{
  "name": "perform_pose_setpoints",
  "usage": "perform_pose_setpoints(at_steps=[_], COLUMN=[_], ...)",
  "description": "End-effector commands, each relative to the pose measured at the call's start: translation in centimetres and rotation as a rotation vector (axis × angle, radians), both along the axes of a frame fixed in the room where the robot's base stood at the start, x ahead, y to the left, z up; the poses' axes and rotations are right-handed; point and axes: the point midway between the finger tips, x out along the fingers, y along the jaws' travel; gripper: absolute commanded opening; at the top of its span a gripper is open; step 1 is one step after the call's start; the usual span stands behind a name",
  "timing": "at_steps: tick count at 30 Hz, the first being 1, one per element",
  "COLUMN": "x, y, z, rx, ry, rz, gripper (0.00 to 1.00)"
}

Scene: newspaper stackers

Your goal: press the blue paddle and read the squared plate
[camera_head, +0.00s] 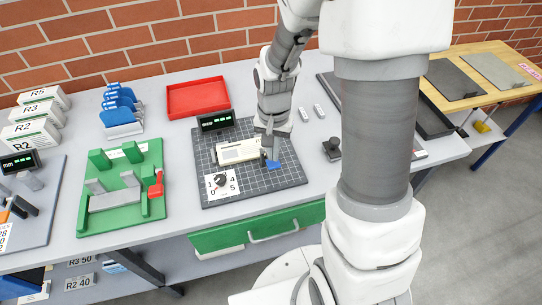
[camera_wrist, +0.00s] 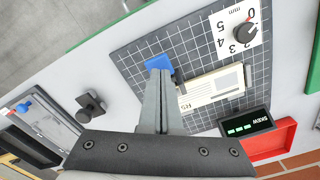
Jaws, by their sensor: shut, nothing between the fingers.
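The squared plate (camera_head: 290,178) is a dark gridded board on the bench in the head view. It also fills much of the wrist view (camera_wrist: 268,72). The blue paddle (camera_head: 274,165) is at the plate's front middle; in the wrist view the paddle (camera_wrist: 158,62) is just beyond my fingertips. My gripper (camera_head: 269,157) is shut and empty, its fingers (camera_wrist: 160,76) pointing down at the paddle and overlapping its edge; I cannot tell whether they touch. A cream block marked R5 (camera_wrist: 212,88) lies on the plate beside the fingers. The SKEW display (camera_wrist: 249,124) shows green marks, too small to read.
A dial (camera_head: 221,182) numbered 0 to 5 sits on the plate's front left corner. A green fixture (camera_head: 125,185) stands to the left, a red tray (camera_head: 197,97) behind. A dark knobbed piece (camera_head: 332,148) is right of the plate. A green drawer (camera_head: 215,238) is below.

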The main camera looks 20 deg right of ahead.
Motion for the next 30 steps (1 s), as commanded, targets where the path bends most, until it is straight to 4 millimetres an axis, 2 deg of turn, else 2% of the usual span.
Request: perform_pose_setpoints(at_steps=[30], x=[0.0], y=[0.0], z=[-3.2], rx=[0.0], ry=[0.0], rz=[0.0], gripper=[0.0])
